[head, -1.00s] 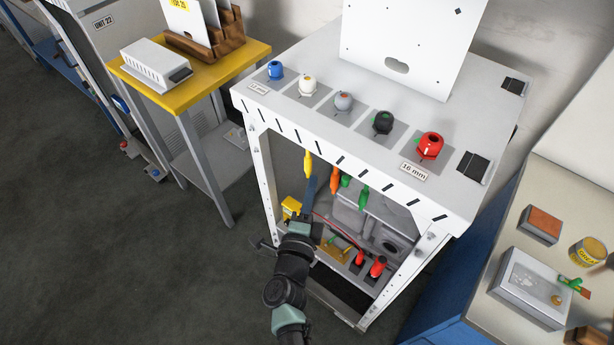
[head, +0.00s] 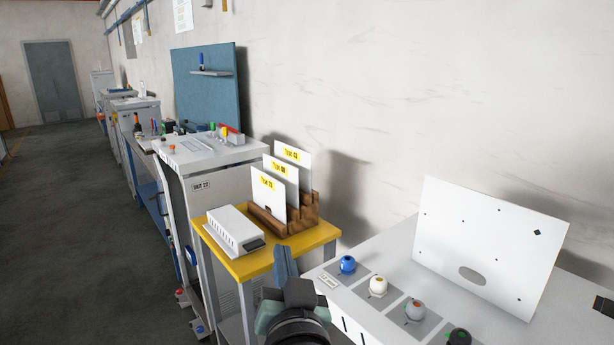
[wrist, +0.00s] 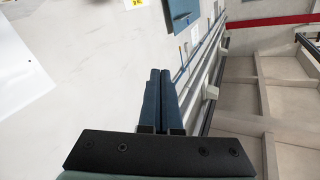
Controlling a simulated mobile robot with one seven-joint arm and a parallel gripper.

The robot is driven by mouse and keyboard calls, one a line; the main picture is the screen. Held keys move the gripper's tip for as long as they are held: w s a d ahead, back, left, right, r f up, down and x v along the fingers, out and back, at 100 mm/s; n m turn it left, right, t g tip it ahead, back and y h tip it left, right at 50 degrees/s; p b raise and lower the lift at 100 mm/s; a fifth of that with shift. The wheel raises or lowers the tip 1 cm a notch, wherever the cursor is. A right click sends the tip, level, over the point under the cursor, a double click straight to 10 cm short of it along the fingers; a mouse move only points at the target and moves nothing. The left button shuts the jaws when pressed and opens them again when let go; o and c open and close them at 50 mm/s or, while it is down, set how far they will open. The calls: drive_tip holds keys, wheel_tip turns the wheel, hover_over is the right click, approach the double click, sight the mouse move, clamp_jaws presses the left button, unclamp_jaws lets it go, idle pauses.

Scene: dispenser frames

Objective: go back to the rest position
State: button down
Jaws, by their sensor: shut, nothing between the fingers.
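My gripper (head: 285,262) shows at the bottom middle of the head view, raised between the yellow table and the white dispenser frame. Its blue fingers point up and away from me. In the wrist view the two blue fingers (wrist: 160,98) lie side by side, shut with nothing between them. The gripper is in the air and holds nothing. Most of my arm is below the head view.
The white dispenser frame (head: 345,318) with coloured knobs and an upright white panel (head: 490,235) is at right. The yellow table (head: 225,258) carries a white box (head: 235,228) and a wooden card rack (head: 300,222). Dark floor (head: 80,220) is open at left.

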drive_tip(key=s+d+r+t+h, duration=0.1)
drive_tip(key=s+r+t, duration=0.2)
drive_tip(key=s+r, duration=0.3)
drive_tip(key=s+d+r+n+t+h, duration=0.1)
drive_tip(key=s+r+t, duration=0.2)
drive_tip(key=r, duration=1.1)
drive_tip(key=s+d+r+n+t+h, duration=0.1)
drive_tip(key=s+r+t, duration=0.2)
drive_tip(key=s+r, duration=0.6)
drive_tip(key=shift+d+r+b, duration=0.15)
drive_tip(key=shift+r+b, duration=0.2)
drive_tip(key=shift+r, duration=0.2)
